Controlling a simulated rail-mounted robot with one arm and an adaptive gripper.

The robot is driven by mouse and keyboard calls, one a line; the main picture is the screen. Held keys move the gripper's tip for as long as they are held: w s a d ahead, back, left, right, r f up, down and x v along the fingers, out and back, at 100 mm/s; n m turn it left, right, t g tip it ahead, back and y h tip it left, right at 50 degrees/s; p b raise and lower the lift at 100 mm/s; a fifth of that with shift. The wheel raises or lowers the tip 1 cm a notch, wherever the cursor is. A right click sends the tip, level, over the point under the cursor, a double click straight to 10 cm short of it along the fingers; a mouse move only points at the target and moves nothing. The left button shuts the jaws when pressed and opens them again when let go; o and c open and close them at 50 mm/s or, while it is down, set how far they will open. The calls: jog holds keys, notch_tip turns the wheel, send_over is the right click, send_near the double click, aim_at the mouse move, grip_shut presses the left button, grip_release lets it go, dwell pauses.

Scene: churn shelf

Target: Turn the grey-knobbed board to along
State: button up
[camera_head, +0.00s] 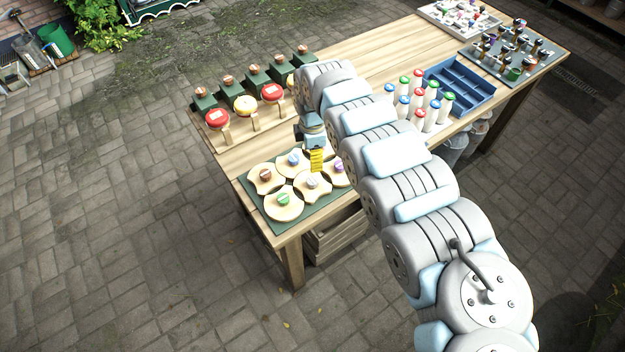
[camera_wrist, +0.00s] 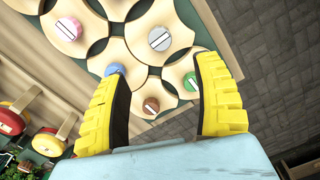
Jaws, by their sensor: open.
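The grey-knobbed board (camera_wrist: 137,42) is a pale scalloped wooden piece in the wrist view. Its round grey knob (camera_wrist: 159,38) has a pale bar across it, slanting in the picture. In the head view the grey-knobbed board (camera_head: 312,188) lies on the green mat, just below my gripper (camera_head: 316,160). My yellow-fingered gripper (camera_wrist: 158,72) is open and empty. In the wrist view the grey knob lies ahead of the gap between the fingertips, and nothing is between them in contact.
Neighbouring boards carry green (camera_head: 283,198), brown (camera_head: 265,175), blue (camera_head: 293,159) and purple (camera_head: 339,166) knobs. Red and yellow round items stand behind, at left. White bottles (camera_head: 418,103) and a blue crate (camera_head: 462,74) stand right, past my arm. The green mat (camera_head: 282,229) ends near the table edge.

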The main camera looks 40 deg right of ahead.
aim_at(313, 180)
notch_tip(313, 180, down, 13)
jog(key=shift+r+b, duration=0.2)
jog(key=shift+b, duration=0.3)
dwell(0.3)
grip_shut()
